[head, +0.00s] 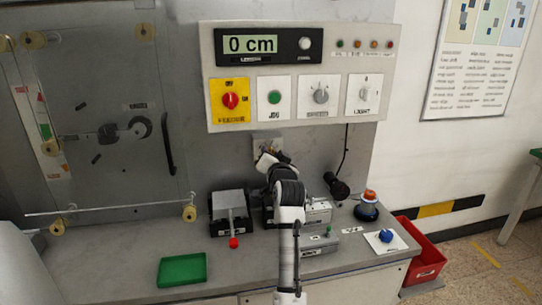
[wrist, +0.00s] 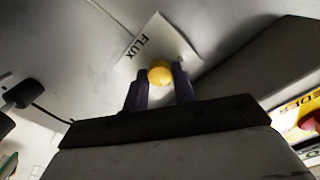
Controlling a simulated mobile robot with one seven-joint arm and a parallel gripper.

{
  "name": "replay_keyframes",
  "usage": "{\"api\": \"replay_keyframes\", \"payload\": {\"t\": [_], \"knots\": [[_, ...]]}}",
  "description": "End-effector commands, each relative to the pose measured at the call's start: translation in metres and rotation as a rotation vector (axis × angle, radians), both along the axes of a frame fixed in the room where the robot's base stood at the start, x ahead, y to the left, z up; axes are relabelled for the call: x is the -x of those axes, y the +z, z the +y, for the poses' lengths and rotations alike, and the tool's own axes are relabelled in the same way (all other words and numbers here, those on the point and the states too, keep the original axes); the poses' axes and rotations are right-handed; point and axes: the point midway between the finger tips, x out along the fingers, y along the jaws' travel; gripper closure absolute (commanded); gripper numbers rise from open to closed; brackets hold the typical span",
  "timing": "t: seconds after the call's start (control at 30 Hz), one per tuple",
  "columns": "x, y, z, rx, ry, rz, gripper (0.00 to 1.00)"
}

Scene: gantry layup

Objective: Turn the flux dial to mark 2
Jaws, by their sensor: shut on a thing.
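The flux dial is a yellow knob (wrist: 159,72) on a white plate marked FLUX (wrist: 135,54), tilted in the wrist view. My gripper (wrist: 160,82) has one dark finger on each side of the knob and is shut on it. In the head view my gripper (head: 268,157) is at the small wall plate (head: 266,141) below the control panel and hides most of the dial. No mark numbers or pointer can be read in either view.
The control panel (head: 300,70), reading 0 cm, overhangs just above. A red bin (head: 428,258) is at right.

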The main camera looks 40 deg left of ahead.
Motion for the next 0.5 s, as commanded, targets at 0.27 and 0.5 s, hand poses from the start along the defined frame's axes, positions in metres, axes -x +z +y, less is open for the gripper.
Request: {"api": "replay_keyframes", "payload": {"t": [0.27,0.5], "knots": [[0.0000,-0.0009,0.0000,0.000,0.000,0.002,0.96],[0.0000,-0.0006,0.0000,0.001,0.000,0.001,0.51]]}}
